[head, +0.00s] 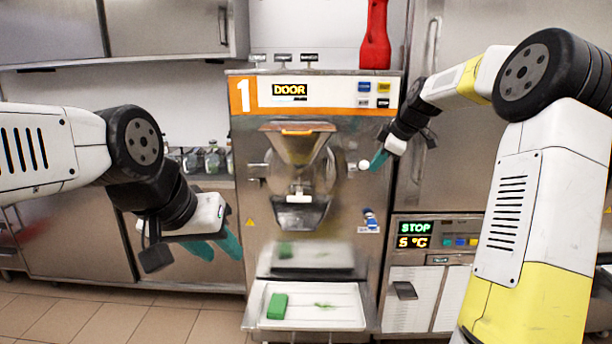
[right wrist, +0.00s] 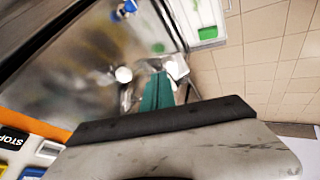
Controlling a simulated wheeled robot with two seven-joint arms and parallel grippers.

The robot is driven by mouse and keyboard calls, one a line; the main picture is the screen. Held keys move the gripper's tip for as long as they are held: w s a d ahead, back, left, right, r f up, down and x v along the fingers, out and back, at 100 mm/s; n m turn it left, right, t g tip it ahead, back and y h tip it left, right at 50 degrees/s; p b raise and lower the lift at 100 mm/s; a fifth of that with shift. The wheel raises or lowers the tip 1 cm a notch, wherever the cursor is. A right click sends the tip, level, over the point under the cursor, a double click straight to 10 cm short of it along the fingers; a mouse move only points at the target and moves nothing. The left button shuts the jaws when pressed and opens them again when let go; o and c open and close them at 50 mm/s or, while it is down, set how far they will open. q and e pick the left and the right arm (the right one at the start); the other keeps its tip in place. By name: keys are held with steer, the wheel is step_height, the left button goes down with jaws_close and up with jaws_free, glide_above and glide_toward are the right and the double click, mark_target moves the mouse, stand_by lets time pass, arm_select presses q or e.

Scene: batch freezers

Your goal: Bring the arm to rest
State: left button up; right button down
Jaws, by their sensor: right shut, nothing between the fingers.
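My right arm reaches in from the right in the head view. Its gripper (head: 379,160) has its teal fingers together, with nothing between them, in front of the right side of batch freezer 1 (head: 345,125), close to a white round knob (head: 364,165). In the right wrist view the closed fingers (right wrist: 158,90) point toward the steel front, just right of a white knob (right wrist: 124,74). I cannot tell whether they touch anything. My left gripper (head: 216,248) hangs left of the freezer with its teal fingers apart and empty.
The freezer's display reads DOOR. Its steel hopper-shaped door (head: 300,175) is at the centre. A white tray (head: 345,312) below holds a green block (head: 277,306) and a green smear. A red object (head: 375,40) stands on top.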

steer(key=s+a+r+m+h, duration=0.1)
steer(key=s+a+r+m, duration=0.15)
steer(key=s, duration=0.75)
steer(key=s+a+r+m+h, duration=0.1)
steer(key=s+a+m, duration=0.25)
steer(key=s, duration=0.55)
steer(key=s+f+m, duration=0.2)
steer(key=s+m, duration=0.2)
steer(key=s, duration=0.5)
steer(key=s+f+m, duration=0.3)
steer(key=s+m, duration=0.1)
steer(key=s, duration=0.6)
steer(key=shift+s+f, duration=0.25)
steer(key=shift+f, duration=0.1)
steer(key=shift+d, duration=0.1)
